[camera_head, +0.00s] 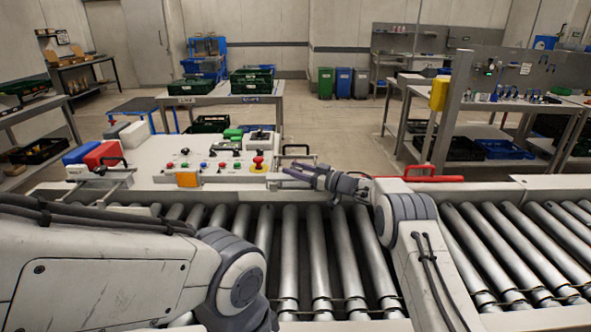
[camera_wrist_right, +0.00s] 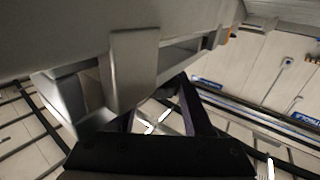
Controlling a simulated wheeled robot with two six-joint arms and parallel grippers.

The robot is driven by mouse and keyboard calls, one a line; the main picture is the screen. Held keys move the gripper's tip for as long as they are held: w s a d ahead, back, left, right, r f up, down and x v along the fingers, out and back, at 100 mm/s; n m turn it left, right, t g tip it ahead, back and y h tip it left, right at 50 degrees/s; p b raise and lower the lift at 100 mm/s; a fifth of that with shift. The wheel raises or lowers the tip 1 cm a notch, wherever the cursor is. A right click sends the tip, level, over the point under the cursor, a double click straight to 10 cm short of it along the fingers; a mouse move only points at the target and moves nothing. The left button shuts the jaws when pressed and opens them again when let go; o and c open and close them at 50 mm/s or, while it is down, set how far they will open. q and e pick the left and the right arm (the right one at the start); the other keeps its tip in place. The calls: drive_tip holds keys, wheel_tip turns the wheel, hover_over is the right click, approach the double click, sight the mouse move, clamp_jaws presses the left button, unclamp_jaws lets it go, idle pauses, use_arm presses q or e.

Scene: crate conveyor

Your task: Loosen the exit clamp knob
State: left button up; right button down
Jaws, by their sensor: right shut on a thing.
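My right gripper (camera_head: 298,172) reaches left over the rollers to the rail beside the control panel. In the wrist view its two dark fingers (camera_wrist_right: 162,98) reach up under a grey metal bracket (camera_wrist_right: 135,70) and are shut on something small. The exit clamp knob cannot be made out clearly; the fingers and bracket cover that spot. A black looped clamp handle (camera_head: 297,149) stands just behind the gripper. My left arm fills the lower left, and its gripper is out of view.
The control panel (camera_head: 210,158) with buttons and a red emergency stop stands behind the roller conveyor (camera_head: 292,245). A red handle (camera_head: 425,172) lies along the rail at right. Another clamp (camera_head: 110,165) sits at left. The rollers bear no crate.

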drive_tip(key=shift+r, duration=0.25)
drive_tip(key=shift+c, duration=1.5)
unclamp_jaws()
drive_tip(key=shift+f, duration=0.1)
drive_tip(key=shift+s+d+f, duration=0.1)
drive_tip(key=shift+s+d, duration=0.05)
drive_tip(key=shift+d, duration=0.15)
drive_tip(key=b+v, duration=0.1)
drive_tip(key=v, duration=0.8)
drive_tip(key=shift+s+d+b, duration=0.25)
drive_tip(key=shift+b, duration=0.05)
